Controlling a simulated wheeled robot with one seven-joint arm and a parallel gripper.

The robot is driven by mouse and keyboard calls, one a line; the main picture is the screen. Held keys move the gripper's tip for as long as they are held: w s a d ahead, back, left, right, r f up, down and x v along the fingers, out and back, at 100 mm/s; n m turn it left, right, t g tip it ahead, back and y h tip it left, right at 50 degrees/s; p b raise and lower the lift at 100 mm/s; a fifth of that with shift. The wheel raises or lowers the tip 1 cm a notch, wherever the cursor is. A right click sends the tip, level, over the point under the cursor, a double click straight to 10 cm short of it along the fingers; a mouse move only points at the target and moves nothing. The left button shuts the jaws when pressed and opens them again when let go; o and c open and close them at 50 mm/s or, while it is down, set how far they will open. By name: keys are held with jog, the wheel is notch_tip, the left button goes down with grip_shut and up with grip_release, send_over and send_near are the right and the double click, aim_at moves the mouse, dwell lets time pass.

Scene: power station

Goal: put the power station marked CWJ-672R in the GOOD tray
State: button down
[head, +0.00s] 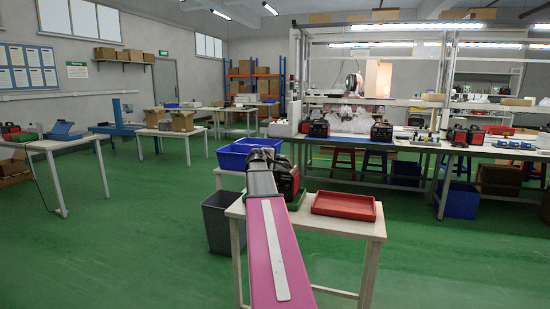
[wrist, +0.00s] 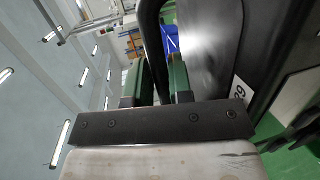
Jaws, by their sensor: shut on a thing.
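A black and red power station (head: 287,180) is at the near table, just right of my arm's end. In the wrist view its dark body (wrist: 208,45) fills the upper right, with a white label ending in 29; the marking CWJ-672R cannot be read. My gripper (wrist: 160,75) has its green fingers shut on the black handle of this power station. In the head view my arm hides most of the gripper. A green edge (head: 302,199) shows low beside the power station, perhaps a green tray; no GOOD lettering is readable. I cannot tell whether the power station rests or hangs.
A red tray (head: 343,206), empty, lies on the right of the near white table (head: 345,226). A dark bin (head: 220,222) stands left of the table and blue crates (head: 234,157) lie behind. More power stations (head: 319,129) stand on the far bench.

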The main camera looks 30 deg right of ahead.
jog(key=shift+f, duration=0.5)
dwell(1.2)
jog(key=c, duration=0.7)
grip_release()
jog(key=shift+f, duration=0.1)
jog(key=shift+s+a+f, duration=0.1)
jog(key=shift+s, duration=0.1)
jog(key=shift+s+a, duration=0.35)
jog(key=shift+a, duration=0.3)
jog(key=shift+s+a, duration=0.4)
jog(key=shift+a, duration=0.2)
jog(key=shift+s+a, duration=0.35)
jog(key=shift+a, duration=0.3)
jog(key=shift+c, duration=1.1)
jog(key=shift+o, duration=0.5)
jog(key=shift+s+a, duration=0.4)
jog(key=shift+a, duration=0.25)
jog(key=shift+s+a, duration=0.35)
jog(key=shift+a, duration=0.35)
jog(key=shift+s+a, duration=0.4)
jog(key=shift+a, duration=0.25)
